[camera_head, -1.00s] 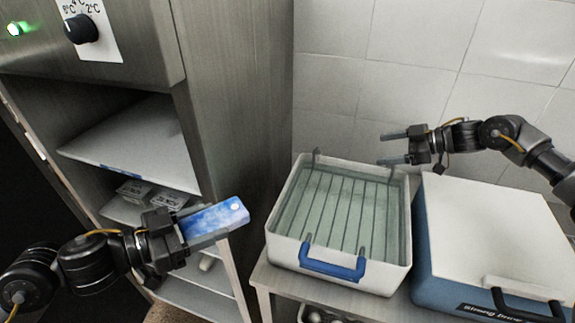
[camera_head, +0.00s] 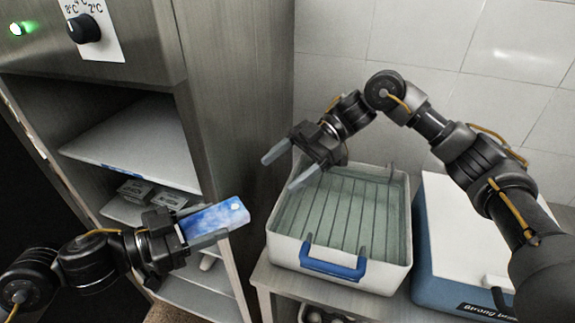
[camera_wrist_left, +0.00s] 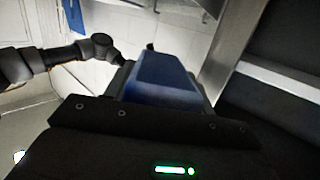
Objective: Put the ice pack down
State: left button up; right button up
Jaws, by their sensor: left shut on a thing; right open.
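The ice pack (camera_head: 215,220) is a blue and white block. My left gripper (camera_head: 207,225) is shut on it and holds it up in front of the open cabinet, left of the basket. In the left wrist view the ice pack (camera_wrist_left: 163,82) sticks out from between the jaws, dark blue in the shade. My right gripper (camera_head: 290,168) is open and empty. It is above the left back part of the white basket, its fingers pointing left and down, and it hides part of the basket's rim.
The white basket (camera_head: 285,250), with a blue handle and a greenish slatted inside, stands on a metal table (camera_head: 262,276). A blue cool box with a white lid (camera_head: 495,215) stands to its right. The open cabinet (camera_head: 235,110) has shelves (camera_head: 130,135) with small boxes (camera_head: 135,190).

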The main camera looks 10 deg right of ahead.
aim_at(239, 205)
jog(key=x, duration=1.1)
jog(key=shift+s+a+f, duration=0.1)
jog(key=shift+a+f, duration=0.05)
jog(key=shift+a, duration=0.2)
jog(key=shift+c, duration=0.4)
jog(key=c, duration=1)
pick_arm(q)
jog(key=o, duration=1.2)
jog(key=shift+c, duration=0.2)
pick_arm(e)
jog(key=shift+c, duration=0.4)
